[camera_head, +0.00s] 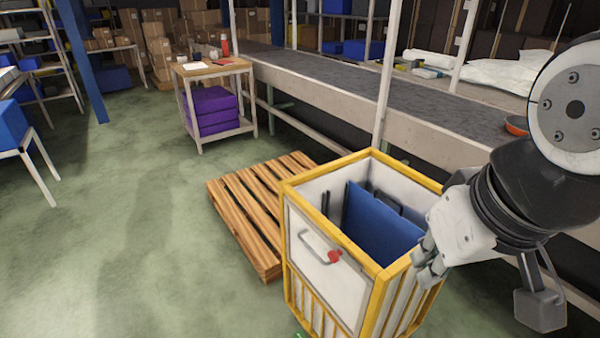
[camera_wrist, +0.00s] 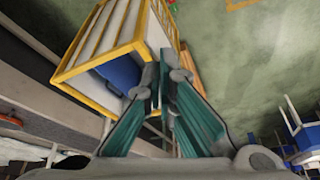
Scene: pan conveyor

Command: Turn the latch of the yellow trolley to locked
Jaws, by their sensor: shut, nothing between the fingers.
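The yellow trolley (camera_head: 374,262) stands on the floor in the lower middle of the head view. Its white front panel (camera_head: 326,270) carries a grey bar handle and a red latch (camera_head: 333,256) near the top right of the panel. A blue panel (camera_head: 372,232) stands inside the trolley. My gripper (camera_head: 424,268) is shut and empty above the trolley's right rim, apart from the latch. In the wrist view the yellow trolley (camera_wrist: 138,38) lies past my gripper (camera_wrist: 160,75). I cannot tell whether the latch is locked.
A wooden pallet (camera_head: 243,205) lies beside the trolley, to its left. A conveyor (camera_head: 360,105) runs behind it, with an orange bowl (camera_head: 516,126) near its edge. A small table (camera_head: 214,68) with purple bundles stands at the back. The floor (camera_head: 130,240) on the left is clear.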

